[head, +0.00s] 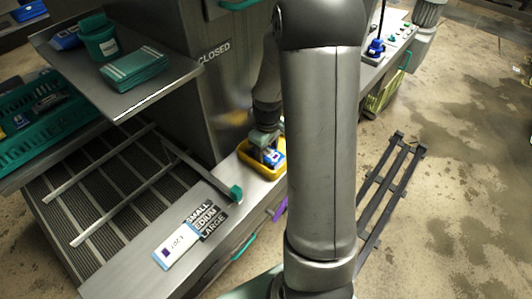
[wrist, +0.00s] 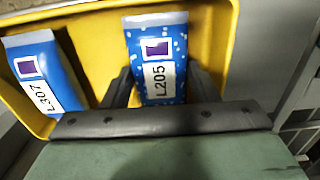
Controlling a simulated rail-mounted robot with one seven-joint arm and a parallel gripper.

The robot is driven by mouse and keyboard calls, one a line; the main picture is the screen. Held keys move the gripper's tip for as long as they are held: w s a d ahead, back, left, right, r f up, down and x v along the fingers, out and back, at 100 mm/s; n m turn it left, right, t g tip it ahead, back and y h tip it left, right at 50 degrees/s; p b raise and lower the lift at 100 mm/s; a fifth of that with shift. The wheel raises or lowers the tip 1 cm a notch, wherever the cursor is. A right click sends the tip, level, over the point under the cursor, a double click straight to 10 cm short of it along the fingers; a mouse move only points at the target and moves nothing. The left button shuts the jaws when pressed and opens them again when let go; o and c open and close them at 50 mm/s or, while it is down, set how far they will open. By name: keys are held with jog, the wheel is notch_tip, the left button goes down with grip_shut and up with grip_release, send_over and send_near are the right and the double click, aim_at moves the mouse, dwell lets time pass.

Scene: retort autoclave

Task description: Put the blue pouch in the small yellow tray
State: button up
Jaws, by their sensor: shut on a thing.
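The small yellow tray (head: 247,160) sits on the steel ledge left of my arm in the head view. Its yellow wall (wrist: 232,50) frames most of the wrist view. My gripper (wrist: 162,88) is shut on a blue pouch (wrist: 160,57) with white dots and the label L205, with one dark finger on each side. The pouch is within the tray's outline; I cannot tell whether it touches the tray floor. A second blue pouch (wrist: 42,78), labelled L307, lies in the tray at the left, apart from the held one.
A slatted rack (head: 110,190) lies left of the tray. A teal crate (head: 35,110) and a steel shelf (head: 130,85) with a teal tub (head: 98,38) stand further left. The CLOSED cabinet (head: 215,80) rises behind the tray. A size sign (head: 210,218) lies on the ledge in front.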

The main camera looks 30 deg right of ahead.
aim_at(267, 152)
jog(key=shift+f, duration=0.15)
jog(key=o, duration=0.8)
notch_tip(267, 152, up, 12)
jog(key=s+a+r+m, duration=0.1)
jog(key=s+a+m, duration=0.1)
jog(key=s+a, duration=0.4)
jog(key=s+a+r+m, duration=0.1)
jog(key=s+a+m, duration=0.1)
jog(key=s+a, duration=0.5)
jog(key=s, duration=0.5)
jog(key=shift+s+a+r, duration=0.15)
jog(key=shift+s+a, duration=0.05)
